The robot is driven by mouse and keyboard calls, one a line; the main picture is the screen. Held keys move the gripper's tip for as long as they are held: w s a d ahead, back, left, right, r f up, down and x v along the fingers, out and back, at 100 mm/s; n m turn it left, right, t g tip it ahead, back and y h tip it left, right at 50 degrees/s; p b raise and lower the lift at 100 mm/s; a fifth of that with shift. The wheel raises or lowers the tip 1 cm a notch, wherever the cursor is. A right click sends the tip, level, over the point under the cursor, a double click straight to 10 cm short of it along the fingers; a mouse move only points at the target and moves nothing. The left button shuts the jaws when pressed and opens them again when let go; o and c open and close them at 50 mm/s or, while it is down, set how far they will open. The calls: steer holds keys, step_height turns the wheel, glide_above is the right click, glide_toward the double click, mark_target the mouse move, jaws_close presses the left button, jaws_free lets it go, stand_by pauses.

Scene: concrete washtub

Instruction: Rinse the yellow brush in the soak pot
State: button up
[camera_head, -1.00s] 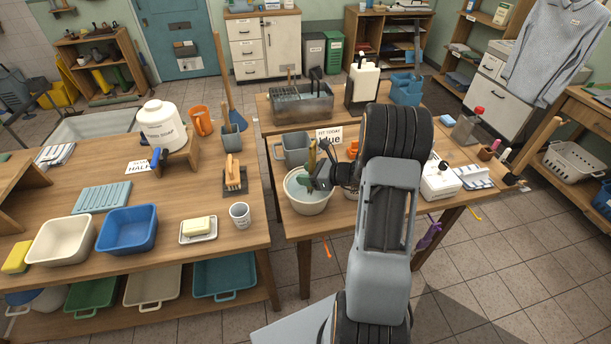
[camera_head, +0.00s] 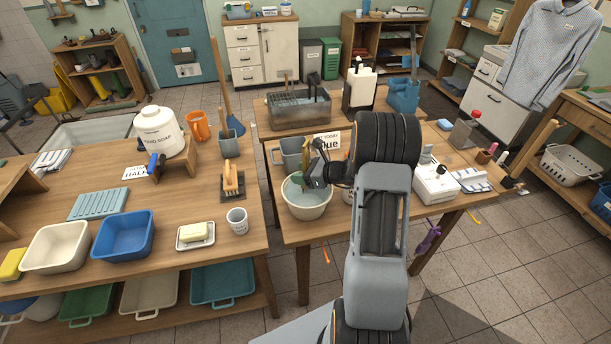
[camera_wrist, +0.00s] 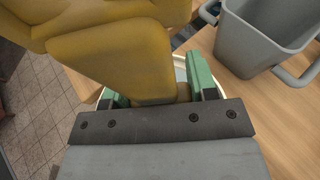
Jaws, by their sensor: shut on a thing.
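The yellow brush (camera_wrist: 110,60) fills the upper left of the wrist view, held between the green-tipped fingers of my gripper (camera_wrist: 160,92). In the head view my gripper (camera_head: 312,176) is over the soak pot, a cream round basin (camera_head: 305,212) with greenish water (camera_head: 302,194).
A grey bin with handles (camera_head: 291,153) stands just behind the basin; it also shows in the wrist view (camera_wrist: 262,45). A white dispenser box (camera_head: 436,184) is to the right. The left table holds tubs and a soap dish (camera_head: 195,243).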

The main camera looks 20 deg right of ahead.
steer(key=shift+a, duration=0.15)
steer(key=shift+s+a, duration=0.65)
steer(key=shift+a, duration=0.3)
steer(key=shift+d, duration=0.1)
steer(key=shift+s+d, duration=0.2)
steer(key=shift+d, duration=0.6)
steer(key=shift+a, duration=0.1)
steer(key=shift+w+a+b, duration=0.2)
steer(key=shift+a+b, duration=0.2)
steer(key=shift+a, duration=0.4)
